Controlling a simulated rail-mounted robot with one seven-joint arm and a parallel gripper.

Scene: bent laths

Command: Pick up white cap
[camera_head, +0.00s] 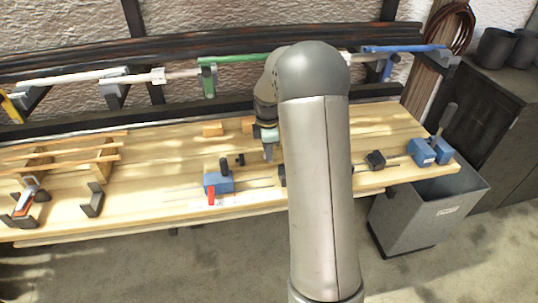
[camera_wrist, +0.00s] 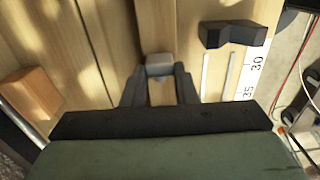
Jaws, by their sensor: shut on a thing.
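The white cap (camera_wrist: 159,66) is a small pale, light-grey block in the wrist view, at the tips of my gripper's dark fingers. My gripper (camera_wrist: 160,84) is shut on it, with one finger on each side. The lower part of the cap is hidden by the fingers and I cannot tell its height above the wood. In the head view my gripper (camera_head: 268,154) is low over the middle of the wooden bench (camera_head: 360,128), partly hidden by my arm. I cannot make out the cap in that view.
A wooden block (camera_wrist: 31,93) lies left of my gripper in the wrist view, a black bracket (camera_wrist: 233,35) to the right. A blue clamp (camera_head: 218,183) with a red handle stands at the bench's front. Another blue clamp (camera_head: 424,152) stands at the right. A grey bin (camera_head: 422,215) is below.

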